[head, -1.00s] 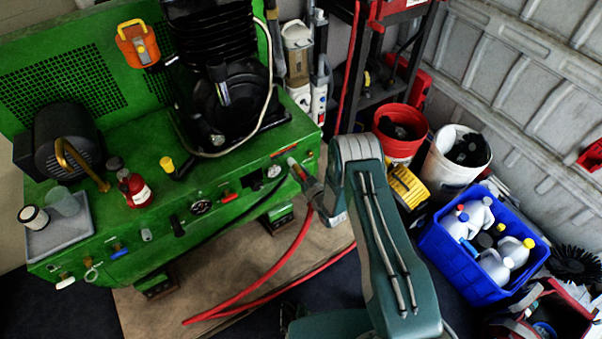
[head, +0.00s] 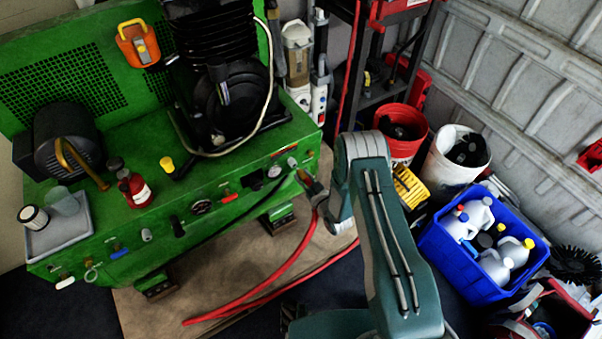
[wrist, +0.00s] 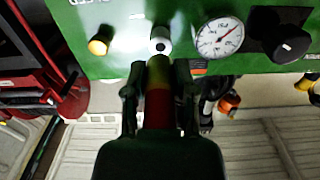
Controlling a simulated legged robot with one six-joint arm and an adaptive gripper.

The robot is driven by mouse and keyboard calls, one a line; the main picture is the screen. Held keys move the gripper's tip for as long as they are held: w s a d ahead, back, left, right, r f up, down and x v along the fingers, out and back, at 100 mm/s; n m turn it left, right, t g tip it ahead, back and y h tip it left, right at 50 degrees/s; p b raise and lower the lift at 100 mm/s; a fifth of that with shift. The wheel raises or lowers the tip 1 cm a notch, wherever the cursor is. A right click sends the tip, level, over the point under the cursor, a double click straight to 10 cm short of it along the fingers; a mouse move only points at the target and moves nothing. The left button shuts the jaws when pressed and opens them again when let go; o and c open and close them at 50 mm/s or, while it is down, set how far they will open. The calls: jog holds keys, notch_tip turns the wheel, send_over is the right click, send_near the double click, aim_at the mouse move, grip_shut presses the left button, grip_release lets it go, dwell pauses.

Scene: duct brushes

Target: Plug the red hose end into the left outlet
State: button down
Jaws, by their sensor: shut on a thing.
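My gripper (head: 306,180) is at the right end of the green machine's front panel in the head view. In the wrist view the gripper (wrist: 158,85) is shut on the red hose end (wrist: 158,105), which has a yellowish tip. The tip points at a pale round outlet (wrist: 160,46) with a dark centre. I cannot tell whether they touch. A pale fitting (head: 292,161) at the panel's right end shows just above my gripper in the head view. Another pale fitting (head: 146,235) sits on the panel's left part. The red hose (head: 262,284) trails to the floor.
A gauge (wrist: 220,37), a black knob (wrist: 285,42) and an orange knob (wrist: 100,40) flank the outlet in the wrist view. A blue crate of bottles (head: 462,268), a red bucket (head: 402,148) and a white bucket (head: 440,168) stand on the right.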

aim_at(308, 183)
jog(key=shift+v, duration=1.5)
jog(key=shift+s, duration=0.1)
